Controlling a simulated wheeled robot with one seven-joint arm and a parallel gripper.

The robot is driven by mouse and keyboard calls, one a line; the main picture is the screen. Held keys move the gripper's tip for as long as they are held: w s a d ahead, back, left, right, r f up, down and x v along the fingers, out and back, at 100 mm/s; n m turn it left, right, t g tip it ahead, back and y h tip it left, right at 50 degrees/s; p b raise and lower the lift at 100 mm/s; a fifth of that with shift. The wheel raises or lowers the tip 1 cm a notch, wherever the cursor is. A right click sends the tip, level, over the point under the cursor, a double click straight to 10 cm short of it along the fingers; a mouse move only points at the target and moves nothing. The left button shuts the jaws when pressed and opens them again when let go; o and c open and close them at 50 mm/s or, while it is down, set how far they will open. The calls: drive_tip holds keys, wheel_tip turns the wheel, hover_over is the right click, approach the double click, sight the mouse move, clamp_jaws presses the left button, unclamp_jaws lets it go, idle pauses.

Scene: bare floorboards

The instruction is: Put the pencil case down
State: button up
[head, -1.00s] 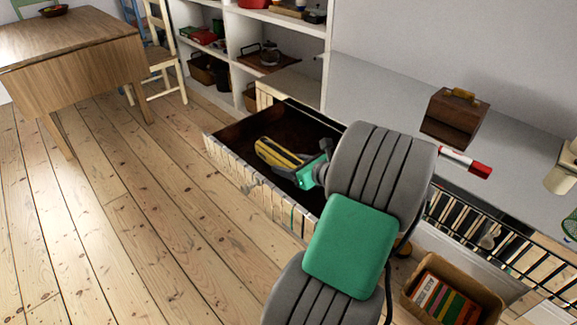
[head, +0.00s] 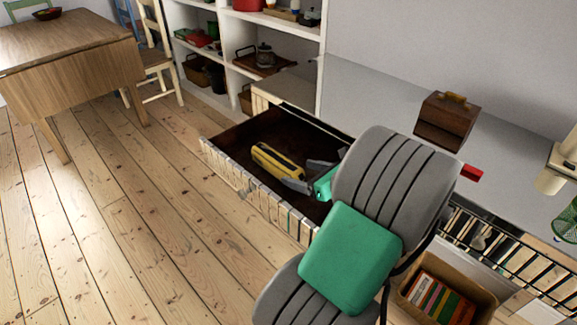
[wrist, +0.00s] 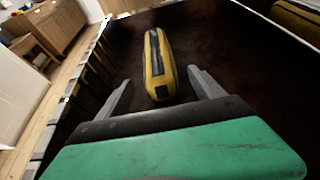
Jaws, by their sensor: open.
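The pencil case (head: 277,161) is yellow with a dark top and lies inside the open drawer (head: 222,141), on its dark bottom. It also shows in the wrist view (wrist: 158,68), lying lengthwise ahead of my gripper (wrist: 163,92). The two grey fingers are spread apart, one on each side of its near end, with gaps between them and the case. In the head view my gripper (head: 310,176) is inside the drawer, to the right of the case. My arm hides the drawer's right part.
A second yellow and dark item (wrist: 298,18) lies at the upper right of the wrist view. A brown wooden box (head: 446,120) stands on the grey counter (head: 370,88). A basket of books (head: 447,287) is at lower right. Floor at left is clear.

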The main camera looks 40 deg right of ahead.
drive_tip(key=v, duration=0.4)
drive_tip(key=shift+s+p, duration=0.15)
drive_tip(key=shift+p, duration=0.15)
drive_tip(key=shift+c, duration=0.2)
idle(0.7)
